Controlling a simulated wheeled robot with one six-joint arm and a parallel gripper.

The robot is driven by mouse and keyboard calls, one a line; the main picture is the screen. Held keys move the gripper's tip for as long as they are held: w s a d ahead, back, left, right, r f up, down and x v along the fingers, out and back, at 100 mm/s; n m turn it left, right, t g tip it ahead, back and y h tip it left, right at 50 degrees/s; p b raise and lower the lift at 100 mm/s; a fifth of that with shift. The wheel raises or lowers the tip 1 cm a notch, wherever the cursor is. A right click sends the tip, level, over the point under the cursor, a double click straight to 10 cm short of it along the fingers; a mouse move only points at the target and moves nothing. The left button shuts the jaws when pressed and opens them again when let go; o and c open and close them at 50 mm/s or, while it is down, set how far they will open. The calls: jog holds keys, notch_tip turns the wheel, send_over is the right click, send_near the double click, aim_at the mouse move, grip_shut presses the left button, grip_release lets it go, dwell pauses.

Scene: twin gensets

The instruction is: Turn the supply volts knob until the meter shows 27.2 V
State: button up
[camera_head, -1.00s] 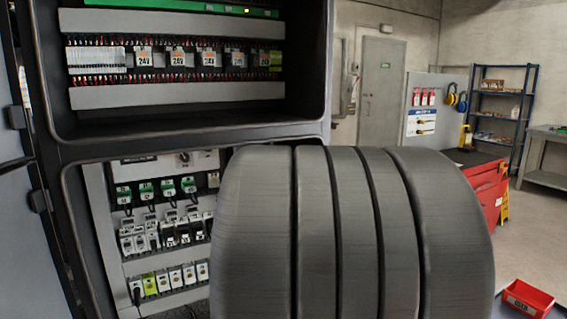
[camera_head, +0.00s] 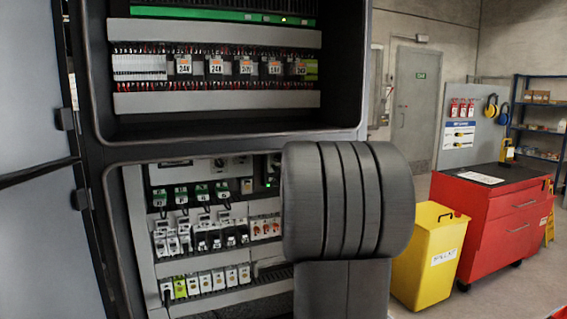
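The open cabinet (camera_head: 114,150) fills the left half of the view. A small round knob (camera_head: 218,163) sits on a pale plate at the top of its lower bay; its label is too small to read, so I cannot tell if it is the supply volts knob. A dark strip (camera_head: 176,163) to its left may be a display, but I can read no figures on it. My own dark grey arm (camera_head: 345,200) stands in front of the right part of the lower bay and hides what is behind it. My gripper is not in view.
Green-topped plugs (camera_head: 181,198) and rows of breakers (camera_head: 205,283) fill the lower bay. An open cabinet door (camera_head: 35,200) is at the left. A yellow bin (camera_head: 425,260) and a red tool cabinet (camera_head: 500,225) stand to the right. Some floor shows at the far right.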

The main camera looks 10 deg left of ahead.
jog(key=shift+w+a, duration=0.15)
jog(key=shift+w, duration=0.05)
grip_shut()
jog(key=shift+p, duration=0.35)
